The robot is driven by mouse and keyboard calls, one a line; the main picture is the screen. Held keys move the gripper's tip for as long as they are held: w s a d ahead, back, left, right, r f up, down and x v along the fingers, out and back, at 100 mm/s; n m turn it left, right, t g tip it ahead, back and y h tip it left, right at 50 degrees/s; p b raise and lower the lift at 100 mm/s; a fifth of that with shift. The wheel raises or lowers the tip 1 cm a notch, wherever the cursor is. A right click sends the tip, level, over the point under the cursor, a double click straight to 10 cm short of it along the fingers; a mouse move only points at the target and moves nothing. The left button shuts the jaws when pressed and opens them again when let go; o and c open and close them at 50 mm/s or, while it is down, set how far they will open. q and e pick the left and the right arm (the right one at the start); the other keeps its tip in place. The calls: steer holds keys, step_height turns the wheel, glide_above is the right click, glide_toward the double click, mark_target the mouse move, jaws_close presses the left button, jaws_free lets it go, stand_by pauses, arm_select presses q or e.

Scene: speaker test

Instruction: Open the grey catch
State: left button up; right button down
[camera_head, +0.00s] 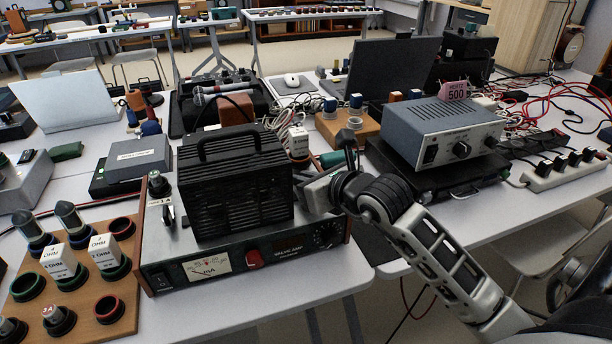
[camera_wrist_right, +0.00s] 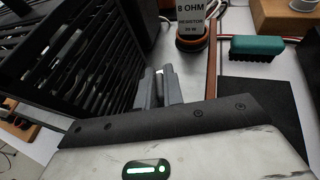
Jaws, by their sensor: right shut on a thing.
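A black slatted cage with a top handle (camera_head: 235,180) sits on a silver amplifier (camera_head: 255,264) with wooden ends. My right gripper (camera_head: 308,188) reaches in from the right, low against the cage's right side. In the right wrist view its two grey fingers (camera_wrist_right: 158,88) are close together beside the slatted cage (camera_wrist_right: 95,55), shut on a small part. Only a pale sliver of that part, which seems to be the grey catch, shows between the fingertips (camera_wrist_right: 158,72). In the head view my arm and the cage hide it. My left gripper is not in view.
An 8 ohm resistor (camera_wrist_right: 192,22) in an orange-rimmed holder stands just beyond the fingers, with a green block (camera_wrist_right: 256,48) to its right. A wooden resistor board (camera_head: 90,262) is at the left. A grey-blue unit (camera_head: 440,130) stands to the right.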

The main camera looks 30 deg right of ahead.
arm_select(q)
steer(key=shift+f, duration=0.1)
arm_select(e)
steer(key=shift+f, duration=0.1)
steer(key=c, duration=1.5)
jaws_free()
steer(key=shift+s, duration=0.1)
